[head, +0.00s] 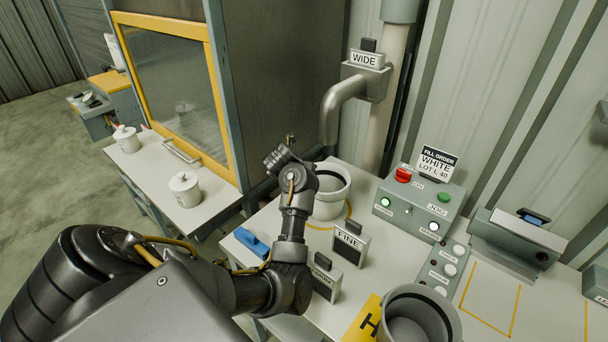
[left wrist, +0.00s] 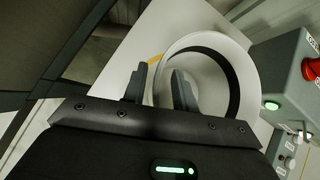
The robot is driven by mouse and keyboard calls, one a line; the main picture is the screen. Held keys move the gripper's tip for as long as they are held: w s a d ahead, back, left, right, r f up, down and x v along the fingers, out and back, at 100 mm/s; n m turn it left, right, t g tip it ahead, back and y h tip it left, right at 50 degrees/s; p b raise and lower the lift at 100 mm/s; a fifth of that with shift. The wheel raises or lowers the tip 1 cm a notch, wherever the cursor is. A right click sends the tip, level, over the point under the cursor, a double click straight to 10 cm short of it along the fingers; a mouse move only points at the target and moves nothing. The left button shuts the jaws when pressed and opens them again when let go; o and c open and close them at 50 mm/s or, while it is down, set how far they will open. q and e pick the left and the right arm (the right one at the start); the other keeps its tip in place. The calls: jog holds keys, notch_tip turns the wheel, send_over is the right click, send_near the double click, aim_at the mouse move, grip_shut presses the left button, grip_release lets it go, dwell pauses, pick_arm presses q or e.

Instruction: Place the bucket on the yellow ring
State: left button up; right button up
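The pale bucket (head: 332,196) stands upright under the grey spout, and its open top also shows in the left wrist view (left wrist: 243,62). Parts of a yellow ring (head: 319,228) show on the table around its base; a short yellow piece shows beside the bucket in the left wrist view (left wrist: 155,60). My left gripper (left wrist: 162,85) is at the bucket's rim, one finger outside the wall and one over the opening, with a gap between them. In the head view my arm hides the fingers and part of the bucket. My right gripper is not in view.
The WIDE spout (head: 342,103) hangs above the bucket. A control box (head: 418,208) stands to the right. The FINE block (head: 350,243), a blue item (head: 252,243) and a grey round container (head: 452,322) are nearer. Lidded white pots (head: 185,190) stand on the left bench.

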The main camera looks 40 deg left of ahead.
pick_arm(q)
jog(key=p+v, duration=0.7)
jog(key=v, duration=0.5)
jog(key=shift+r, duration=0.1)
jog(key=shift+d, duration=0.15)
